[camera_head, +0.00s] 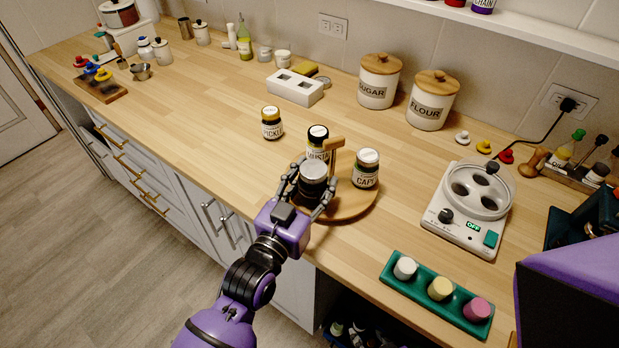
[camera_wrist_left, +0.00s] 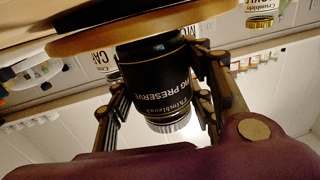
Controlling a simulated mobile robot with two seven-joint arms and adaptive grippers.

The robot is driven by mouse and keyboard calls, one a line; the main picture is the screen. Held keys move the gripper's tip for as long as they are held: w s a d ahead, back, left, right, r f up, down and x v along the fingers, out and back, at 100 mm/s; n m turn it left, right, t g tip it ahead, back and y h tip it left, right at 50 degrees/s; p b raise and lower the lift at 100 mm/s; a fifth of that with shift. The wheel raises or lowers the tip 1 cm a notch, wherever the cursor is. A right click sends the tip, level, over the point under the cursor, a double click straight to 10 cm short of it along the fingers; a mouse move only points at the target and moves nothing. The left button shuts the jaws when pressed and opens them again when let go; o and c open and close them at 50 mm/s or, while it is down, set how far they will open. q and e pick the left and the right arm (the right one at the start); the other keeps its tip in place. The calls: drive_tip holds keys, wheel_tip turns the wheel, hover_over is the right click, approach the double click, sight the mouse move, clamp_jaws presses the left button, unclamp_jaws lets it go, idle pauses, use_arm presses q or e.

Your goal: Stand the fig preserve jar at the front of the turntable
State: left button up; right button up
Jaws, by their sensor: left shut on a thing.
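The fig preserve jar (camera_head: 313,172), dark with a pale lid, is between the fingers of my left gripper (camera_head: 309,187), which is shut on it. The left wrist view shows its black label (camera_wrist_left: 158,80), with the picture upside down. The jar is upright at the front-left part of the round wooden turntable (camera_head: 351,202); I cannot tell whether its base touches the wood. The turntable's edge (camera_wrist_left: 110,38) also shows in the wrist view. A mustard jar (camera_head: 317,141) and a caper jar (camera_head: 365,168) stand on the turntable, near its wooden post (camera_head: 333,147). My right gripper is not in view.
A pickle jar (camera_head: 272,123) stands on the counter behind-left of the turntable. Sugar (camera_head: 372,93) and flour (camera_head: 427,110) canisters stand at the back. A white appliance (camera_head: 468,212) and a green tray (camera_head: 411,284) with three pots are to the right.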

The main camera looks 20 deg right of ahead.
use_arm(q)
drive_tip(key=o, duration=1.1)
drive_tip(key=shift+f, duration=0.25)
drive_tip(key=o, duration=0.4)
drive_tip(key=shift+r, duration=0.1)
drive_tip(key=shift+r, duration=0.15)
drive_tip(key=b+v, duration=0.1)
drive_tip(key=v, duration=0.9)
drive_tip(key=shift+s+a, duration=0.2)
drive_tip(key=shift+a, duration=0.05)
drive_tip(key=shift+s+a, duration=0.5)
drive_tip(key=shift+s, duration=0.05)
